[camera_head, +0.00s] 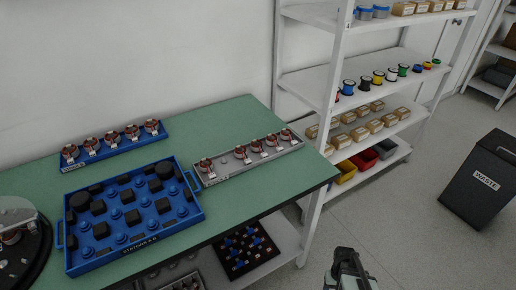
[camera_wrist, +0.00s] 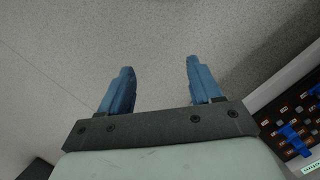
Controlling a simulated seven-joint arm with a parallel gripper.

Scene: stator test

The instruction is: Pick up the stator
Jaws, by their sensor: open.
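Several stators, copper-coloured with metal rings, stand in a row in a grey tray (camera_head: 207,181) at the right part of the green table. More similar stators stand in a narrow blue rack (camera_head: 88,154) at the back left. A single stator (camera_head: 207,165) stands at the left end of the grey tray, with a gap to the others. My gripper (camera_head: 350,262) is low in the head view, right of the table and apart from all stators. In the wrist view my gripper (camera_wrist: 161,78) shows two blue fingers spread apart with only grey floor beyond.
A large blue tray (camera_head: 135,245) with blue and black parts sits on the table (camera_head: 236,112). A round dark fixture (camera_head: 22,245) is at the left edge. White shelves (camera_head: 318,100) stand behind right. A black waste bin (camera_head: 484,182) is far right. Floor around my gripper is clear.

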